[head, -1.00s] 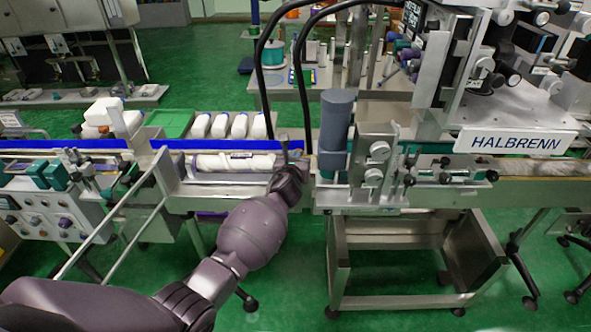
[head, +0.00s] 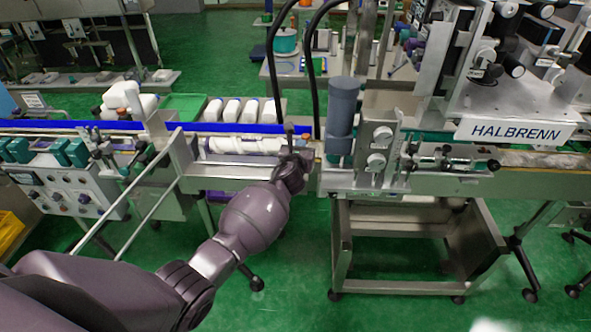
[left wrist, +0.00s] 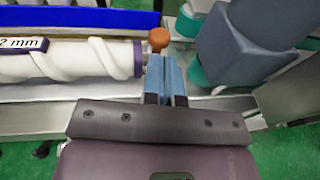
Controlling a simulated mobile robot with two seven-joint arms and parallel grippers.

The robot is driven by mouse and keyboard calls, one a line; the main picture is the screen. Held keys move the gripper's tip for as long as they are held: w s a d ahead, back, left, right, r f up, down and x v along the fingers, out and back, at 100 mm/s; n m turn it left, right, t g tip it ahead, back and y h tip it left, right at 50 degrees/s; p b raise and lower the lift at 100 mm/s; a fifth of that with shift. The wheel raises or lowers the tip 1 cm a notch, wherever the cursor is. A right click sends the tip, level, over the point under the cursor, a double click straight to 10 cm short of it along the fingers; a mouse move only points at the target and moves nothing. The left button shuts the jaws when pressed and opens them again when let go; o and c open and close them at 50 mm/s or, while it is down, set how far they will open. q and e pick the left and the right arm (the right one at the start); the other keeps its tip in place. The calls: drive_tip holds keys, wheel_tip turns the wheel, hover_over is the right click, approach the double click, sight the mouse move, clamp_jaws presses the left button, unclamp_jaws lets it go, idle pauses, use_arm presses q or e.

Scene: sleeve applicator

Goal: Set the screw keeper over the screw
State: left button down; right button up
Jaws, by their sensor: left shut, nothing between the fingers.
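The screw (head: 245,146) is a white spiral roller lying along the conveyor edge. It also shows at the left of the left wrist view (left wrist: 75,61), with a dark collar at its right end. An orange-brown knob (left wrist: 158,39) stands on a short stem just past that collar; it seems to belong to the screw keeper, whose form is mostly hidden. My left gripper (head: 289,148) is at the screw's right end. In the left wrist view its blue fingertips (left wrist: 165,65) are shut and empty, close beside the stem. Contact cannot be told. My right gripper is out of view.
A dark grey cylinder on a teal base (head: 341,115) stands right of my left gripper. White bottles (head: 232,110) stand behind the screw along a blue rail (head: 85,126). Black hoses hang behind the gripper. The HALBRENN machine (head: 515,131) fills the right.

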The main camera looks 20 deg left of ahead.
use_arm(q)
drive_tip(key=p+v, duration=0.1)
drive_tip(key=v, duration=0.9)
drive_tip(key=shift+s, duration=0.15)
drive_tip(key=s+a+f+n+g, duration=0.1)
drive_tip(key=s+f+n, duration=0.3)
drive_tip(key=s+n, duration=0.6)
drive_tip(key=s+a+f+n+g+h+b, duration=0.1)
drive_tip(key=s+f+n, duration=0.4)
drive_tip(key=s+n, duration=0.6)
drive_tip(key=s+a+f+n+g, duration=0.2)
drive_tip(key=s+a+f+n, duration=0.2)
drive_tip(key=s+n, duration=0.6)
drive_tip(key=f+n, duration=0.1)
drive_tip(key=n, duration=0.1)
drive_tip(key=shift+s+a+f+n+h, duration=0.2)
drive_tip(key=shift+s+n+h, duration=0.1)
drive_tip(key=shift+h, duration=0.1)
